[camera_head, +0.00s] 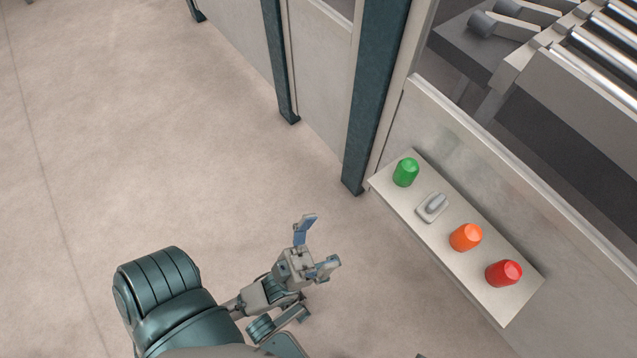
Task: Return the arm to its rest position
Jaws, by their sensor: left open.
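My left gripper (318,248) is open and empty over the floor, in the lower middle of the head view. Its two fingers are spread apart and point up and to the right. My left arm (180,300) comes in from the lower left, with its large teal joint in view. The gripper is to the left of the control panel and appears apart from it. My right gripper is not in view.
A control panel (400,201) on the right carries a green button (406,172), a grey switch (433,207), an orange button (466,237) and a red button (504,272). A teal post (372,100) stands behind it. Rollers (600,45) show at upper right. The floor (130,130) at left is clear.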

